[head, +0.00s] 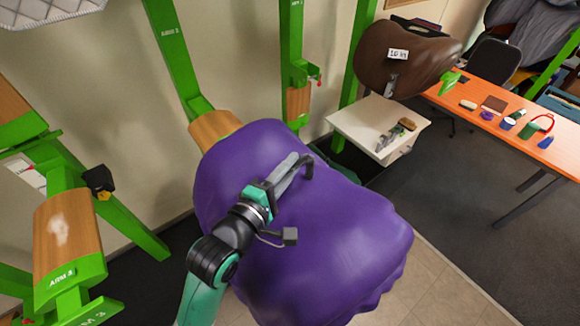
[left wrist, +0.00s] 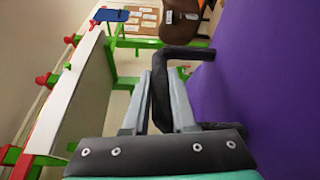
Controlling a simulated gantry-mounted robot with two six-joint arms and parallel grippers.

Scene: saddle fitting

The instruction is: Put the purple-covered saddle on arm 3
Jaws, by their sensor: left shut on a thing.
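The purple-covered saddle (head: 300,230) fills the middle of the head view; its purple side (left wrist: 270,70) shows in the left wrist view. A black bent handle (left wrist: 190,53) stands out beside the cover. My left gripper (head: 298,163) is in front of the saddle, shut on this handle. Arm 3 (head: 68,235), a wooden-topped green arm labelled ARM 3, is at the left with its top bare apart from a pale patch. Another wooden-topped arm (head: 212,128) shows behind the saddle; whether the saddle rests on it is hidden. My right gripper is not in view.
Green posts (head: 172,50) stand along the wall. A black-and-yellow item (head: 99,182) sits beside arm 3. A brown saddle (head: 405,60), a white cabinet (head: 370,122) and an orange table (head: 510,105) with small items are at the right. Floor is clear at lower right.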

